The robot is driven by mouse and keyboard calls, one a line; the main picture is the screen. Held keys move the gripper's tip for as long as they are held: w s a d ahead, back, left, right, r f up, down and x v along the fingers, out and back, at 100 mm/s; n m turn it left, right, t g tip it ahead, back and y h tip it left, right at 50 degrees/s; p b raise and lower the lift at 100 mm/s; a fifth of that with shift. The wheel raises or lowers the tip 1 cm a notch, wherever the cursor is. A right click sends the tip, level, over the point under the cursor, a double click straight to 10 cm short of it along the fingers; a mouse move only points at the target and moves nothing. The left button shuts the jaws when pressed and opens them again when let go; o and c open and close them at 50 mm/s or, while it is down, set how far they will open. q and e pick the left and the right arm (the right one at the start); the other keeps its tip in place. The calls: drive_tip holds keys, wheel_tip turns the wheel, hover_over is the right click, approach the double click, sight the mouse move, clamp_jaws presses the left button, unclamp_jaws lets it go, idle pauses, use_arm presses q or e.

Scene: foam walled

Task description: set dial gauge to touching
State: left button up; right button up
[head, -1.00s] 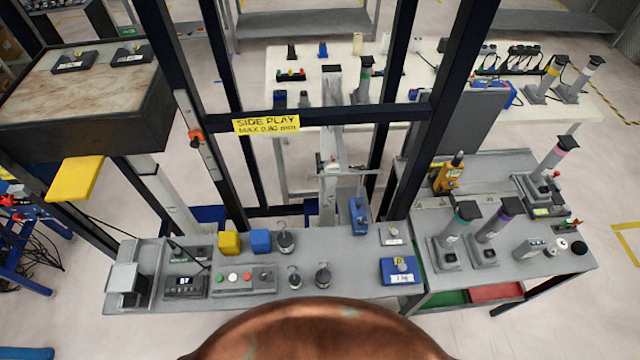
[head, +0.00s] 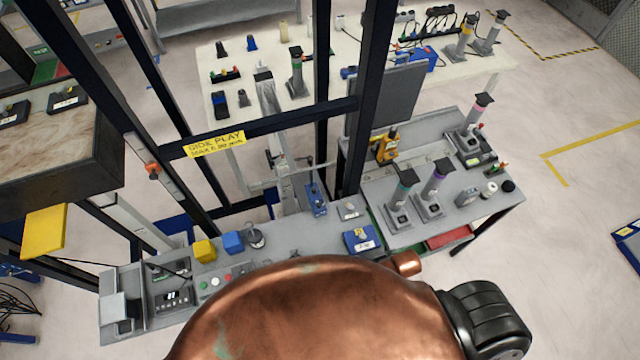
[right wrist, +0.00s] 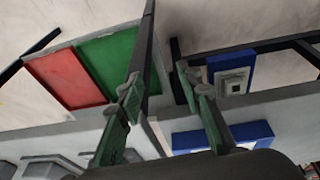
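I cannot say for sure which thing is the dial gauge. A small blue upright device (head: 317,198) stands at the back edge of the grey bench, by the frame's column. A yellow instrument (head: 385,147) stands on the right-hand bench. A yellow sign (head: 214,143) reading "SIDE PLAY MAX 0.80 mm" hangs on the dark frame's crossbar. My right gripper (right wrist: 160,80) shows in the right wrist view with its green-padded fingers apart and nothing held between them. It points at the bench area with red and green trays. My left gripper is in neither current view.
The grey bench (head: 290,240) holds yellow and blue blocks, a hook weight, a button panel and a blue labelled box (head: 358,239). Dark frame posts (head: 368,90) rise behind it. Posts with coloured bands stand on the right bench (head: 430,220). Open floor lies at the right.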

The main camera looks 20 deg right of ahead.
drive_tip(key=shift+n+t+y, duration=0.3)
drive_tip(key=shift+t, duration=0.2)
drive_tip(key=w+r, duration=0.1)
drive_tip(key=r, duration=0.2)
drive_tip(key=w+a+r+p, duration=0.1)
drive_tip(key=r, duration=0.3)
drive_tip(key=w+a+r+p, duration=0.1)
drive_tip(key=r, duration=0.3)
drive_tip(key=shift+w+r, duration=0.15)
drive_tip(key=shift+w, duration=0.2)
drive_tip(key=w+a+r+n+y+p, duration=0.1)
drive_tip(key=w+a+r+n+y, duration=0.15)
drive_tip(key=w+a, duration=0.65)
drive_tip(key=w+a+r+n+y, duration=0.2)
drive_tip(key=w+a+r+n, duration=0.15)
drive_tip(key=w+a, duration=0.55)
drive_tip(key=n+g+h+p, duration=0.1)
drive_tip(key=n, duration=0.1)
approach(315, 189)
drive_tip(key=f, duration=0.1)
drive_tip(key=p+x, duration=0.1)
drive_tip(key=x, duration=0.6)
drive_tip(key=shift+w+a, duration=0.1)
drive_tip(key=shift+a, duration=0.15)
drive_tip(key=shift+c, duration=0.3)
clamp_jaws()
